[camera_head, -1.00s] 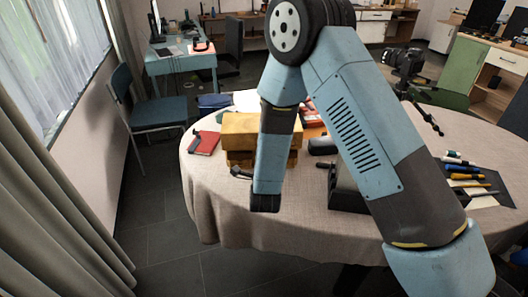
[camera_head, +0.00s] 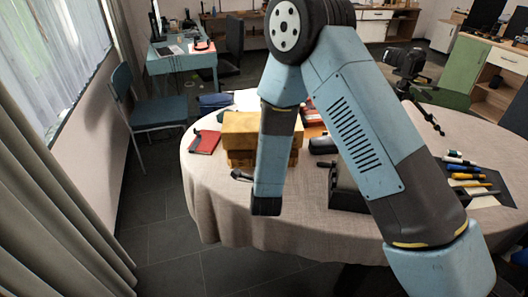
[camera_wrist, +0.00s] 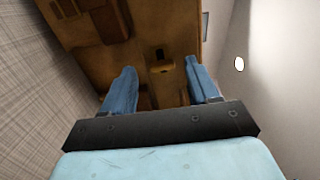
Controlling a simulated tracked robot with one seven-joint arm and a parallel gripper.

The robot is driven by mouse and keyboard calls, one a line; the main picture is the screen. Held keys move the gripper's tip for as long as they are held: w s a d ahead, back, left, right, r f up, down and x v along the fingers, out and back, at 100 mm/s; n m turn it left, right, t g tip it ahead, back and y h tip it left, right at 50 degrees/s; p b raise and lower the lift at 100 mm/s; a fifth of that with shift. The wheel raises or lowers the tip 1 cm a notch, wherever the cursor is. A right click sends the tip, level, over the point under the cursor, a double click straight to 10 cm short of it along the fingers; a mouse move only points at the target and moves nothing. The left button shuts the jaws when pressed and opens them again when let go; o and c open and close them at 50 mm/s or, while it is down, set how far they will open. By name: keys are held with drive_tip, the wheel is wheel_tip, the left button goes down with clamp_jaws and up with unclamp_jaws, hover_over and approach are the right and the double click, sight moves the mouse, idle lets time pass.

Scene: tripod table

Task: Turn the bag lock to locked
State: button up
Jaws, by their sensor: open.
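The tan-brown bag (camera_head: 250,128) stands on the round table (camera_head: 225,210), partly hidden behind my arm in the head view. In the wrist view the bag (camera_wrist: 95,50) fills the upper middle, and its small brass-coloured lock (camera_wrist: 161,67) shows on its face. My gripper (camera_wrist: 160,72) is open, with its two blue fingers on the left and right of the lock. The lock shows between the fingertips, and I see no finger closed on it. I cannot tell which setting the lock is in. The head view does not show my fingers clearly.
A red book (camera_head: 205,143) lies left of the bag. A dark box-like object (camera_head: 345,190) stands to its right, partly behind my arm. Several markers (camera_head: 468,175) lie at the right of the table. The cloth in front of the bag is mostly clear.

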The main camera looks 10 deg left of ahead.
drive_tip(key=v, duration=1.2)
drive_tip(key=shift+s+d, duration=0.15)
drive_tip(key=shift+s, duration=0.05)
drive_tip(key=w+d+r+n+g, duration=0.3)
drive_tip(key=w+d+r+g, duration=0.1)
drive_tip(key=w+r, duration=0.6)
drive_tip(key=d+r+n+g, duration=0.2)
drive_tip(key=d+r+n, duration=0.3)
drive_tip(key=d+r, duration=0.5)
drive_tip(key=s+d+r+n+g+h, duration=0.2)
drive_tip(key=s+d+r, duration=0.3)
drive_tip(key=s+d, duration=0.6)
drive_tip(key=s+d+r+n+g+h, duration=0.2)
drive_tip(key=s+d+r+n, duration=0.3)
drive_tip(key=s+d, duration=0.6)
drive_tip(key=shift+s+d+r+g+h, duration=0.25)
drive_tip(key=shift+d+r+g+h, duration=0.05)
drive_tip(key=shift+r+g, duration=0.55)
